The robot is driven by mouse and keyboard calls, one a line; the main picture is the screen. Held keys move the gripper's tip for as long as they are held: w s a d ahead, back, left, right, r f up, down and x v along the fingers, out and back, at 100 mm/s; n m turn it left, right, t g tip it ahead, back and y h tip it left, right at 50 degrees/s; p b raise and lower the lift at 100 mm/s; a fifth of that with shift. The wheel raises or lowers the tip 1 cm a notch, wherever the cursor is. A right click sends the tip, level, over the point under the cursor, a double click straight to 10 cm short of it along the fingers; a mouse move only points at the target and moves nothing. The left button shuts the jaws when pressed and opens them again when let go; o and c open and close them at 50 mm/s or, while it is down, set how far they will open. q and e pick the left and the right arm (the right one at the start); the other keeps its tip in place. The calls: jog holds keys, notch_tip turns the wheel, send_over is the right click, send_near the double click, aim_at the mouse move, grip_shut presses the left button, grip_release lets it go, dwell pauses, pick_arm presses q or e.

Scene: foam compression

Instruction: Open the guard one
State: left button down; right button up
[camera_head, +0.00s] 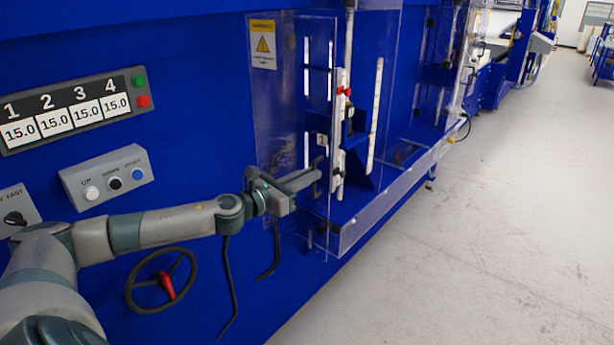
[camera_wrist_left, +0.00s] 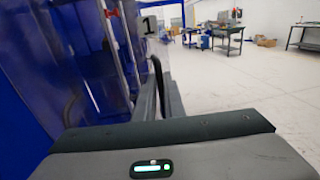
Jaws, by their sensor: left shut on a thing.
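Guard one is a clear panel (camera_head: 318,90) with a small "1" label, on the front of the blue machine. A dark curved handle (camera_wrist_left: 157,78) stands on the guard. My left gripper (camera_head: 316,178) reaches in from the left and is shut on the guard handle. In the left wrist view the fingers (camera_wrist_left: 168,100) are close together at the handle; their exact contact is partly hidden. My right gripper is in neither view.
A control panel (camera_head: 105,177) with buttons and a four-number display (camera_head: 70,110) are on the blue wall at left. A black handwheel (camera_head: 160,283) with a red grip is below my arm. Further clear guards (camera_head: 470,60) continue along the machine. Grey floor (camera_head: 480,240) at right is clear.

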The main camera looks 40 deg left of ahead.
pick_arm(q)
jog(key=shift+w+a+r+y, duration=0.3)
jog(key=shift+a+r, duration=0.4)
jog(key=shift+a, duration=0.1)
jog(key=c, duration=1.9)
grip_release()
jog(key=shift+a+f, duration=0.1)
jog(key=shift+o, duration=0.2)
jog(key=shift+w+f, duration=0.2)
jog(key=shift+f, duration=0.4)
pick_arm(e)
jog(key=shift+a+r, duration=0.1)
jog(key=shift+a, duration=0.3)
pick_arm(q)
jog(key=shift+s, duration=0.15)
